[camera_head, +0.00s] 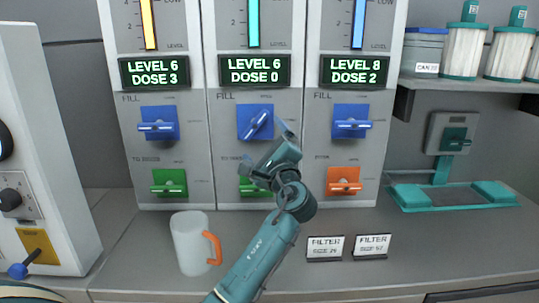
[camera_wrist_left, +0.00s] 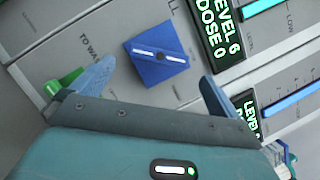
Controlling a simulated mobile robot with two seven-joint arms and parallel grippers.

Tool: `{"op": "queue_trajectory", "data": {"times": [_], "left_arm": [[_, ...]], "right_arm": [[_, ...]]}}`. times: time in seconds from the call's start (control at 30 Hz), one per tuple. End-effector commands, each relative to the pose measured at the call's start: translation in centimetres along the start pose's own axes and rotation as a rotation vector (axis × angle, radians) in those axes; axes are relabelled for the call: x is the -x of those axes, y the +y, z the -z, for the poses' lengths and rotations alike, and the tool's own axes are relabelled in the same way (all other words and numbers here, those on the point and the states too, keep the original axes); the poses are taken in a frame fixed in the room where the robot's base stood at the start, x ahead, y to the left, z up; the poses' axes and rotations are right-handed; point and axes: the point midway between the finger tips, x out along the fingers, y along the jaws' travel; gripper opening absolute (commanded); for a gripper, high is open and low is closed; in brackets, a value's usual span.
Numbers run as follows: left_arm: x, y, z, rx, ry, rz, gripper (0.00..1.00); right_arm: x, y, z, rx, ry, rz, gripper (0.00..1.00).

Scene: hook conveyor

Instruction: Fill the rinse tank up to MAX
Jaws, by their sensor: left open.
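Three tank panels stand side by side; no rinse name or MAX mark is readable. The middle gauge bar (camera_head: 252,22) is teal, above a display (camera_head: 255,71) reading LEVEL 6, DOSE 0. Below it, the middle blue FILL knob (camera_head: 254,121) has its handle tilted diagonally; it also shows in the left wrist view (camera_wrist_left: 157,58). My left gripper (camera_head: 268,147) is open and empty in front of the middle panel. Its fingers (camera_wrist_left: 158,78) spread toward either side of the knob, with no visible grip. The green knob (camera_head: 252,187) below is partly hidden. My right gripper is not in view.
The left display (camera_head: 155,72) reads LEVEL 6, DOSE 3; the right display (camera_head: 353,71) reads LEVEL 8, DOSE 2. Their blue knobs have horizontal handles. A white mug (camera_head: 188,245) with an orange handle stands on the counter, beside my left arm. Two filter labels (camera_head: 325,248) are at right.

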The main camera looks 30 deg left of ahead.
Motion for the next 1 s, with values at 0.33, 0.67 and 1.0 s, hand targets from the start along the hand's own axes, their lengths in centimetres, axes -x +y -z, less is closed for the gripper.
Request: {"op": "queue_trajectory", "data": {"times": [0.33, 0.67, 1.0], "left_arm": [[4.2, 0.0, 0.0, 0.0, 0.0, -0.001, 1.0], [4.3, 0.0, 0.0, 0.0, 0.0, -0.001, 1.0], [4.3, 0.0, 0.0, -0.001, 0.0, 0.0, 1.0]], "right_arm": [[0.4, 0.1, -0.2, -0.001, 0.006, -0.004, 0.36], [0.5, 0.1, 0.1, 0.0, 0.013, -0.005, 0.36], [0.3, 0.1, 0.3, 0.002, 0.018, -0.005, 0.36]]}}
